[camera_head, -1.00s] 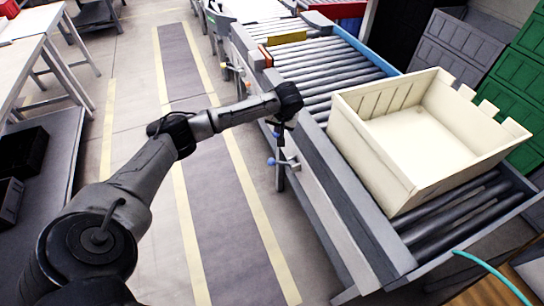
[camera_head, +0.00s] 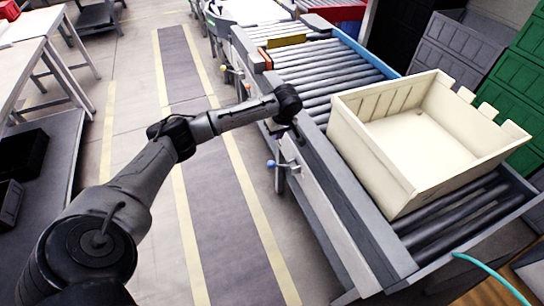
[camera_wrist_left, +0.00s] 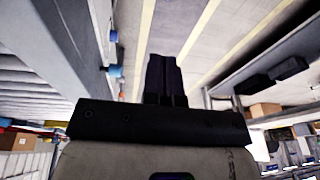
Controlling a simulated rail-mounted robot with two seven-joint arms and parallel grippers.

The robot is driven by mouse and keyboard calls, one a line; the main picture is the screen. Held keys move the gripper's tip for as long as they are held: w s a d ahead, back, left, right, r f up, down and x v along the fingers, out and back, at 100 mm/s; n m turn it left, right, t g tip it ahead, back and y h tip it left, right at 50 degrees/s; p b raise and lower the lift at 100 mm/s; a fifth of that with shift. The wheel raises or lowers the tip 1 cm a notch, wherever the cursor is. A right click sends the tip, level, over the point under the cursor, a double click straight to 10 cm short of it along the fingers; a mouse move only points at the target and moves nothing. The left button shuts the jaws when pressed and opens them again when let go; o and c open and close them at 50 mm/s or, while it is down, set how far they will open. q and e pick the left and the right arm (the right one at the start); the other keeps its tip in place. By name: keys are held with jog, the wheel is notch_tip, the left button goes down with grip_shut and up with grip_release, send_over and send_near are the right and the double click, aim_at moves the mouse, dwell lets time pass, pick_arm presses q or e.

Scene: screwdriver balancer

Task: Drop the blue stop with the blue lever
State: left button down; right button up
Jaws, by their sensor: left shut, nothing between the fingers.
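The blue lever (camera_head: 271,163) sits on the near side of the conveyor frame, its blue knob pointing left into the aisle. Blue parts at the frame's side also show in the left wrist view, one of them a blue knob (camera_wrist_left: 115,71). My left gripper (camera_head: 281,126) hangs beside the frame, above the lever and apart from it. Its fingers (camera_wrist_left: 163,78) are shut and empty in the left wrist view, with the blue knob to their left. I cannot make out a blue stop; the gripper and frame may hide it. My right gripper is out of view.
A cream crate (camera_head: 420,125) stands on the near rollers. A yellow stop (camera_head: 287,40) and an orange stop (camera_head: 265,58) are farther up the conveyor, with a yellow lever knob (camera_head: 223,69) at its side. The aisle floor (camera_head: 225,215) to the left is clear.

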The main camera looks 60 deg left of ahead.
pick_arm(q)
jog(key=b+x, duration=0.1)
jog(key=x, duration=0.3)
jog(key=b+x, duration=0.2)
jog(key=x, duration=0.2)
jog(key=b+x, duration=0.1)
jog(key=x, duration=0.3)
jog(key=shift+s+d+b, duration=0.25)
jog(key=shift+d+b, duration=0.1)
jog(key=shift+s+d+f+b, duration=0.1)
jog(key=shift+f+b, duration=0.1)
jog(key=shift+f, duration=0.3)
jog(key=shift+s+d+f+b, duration=0.1)
jog(key=shift+s+f+b, duration=0.05)
jog(key=shift+f, duration=0.3)
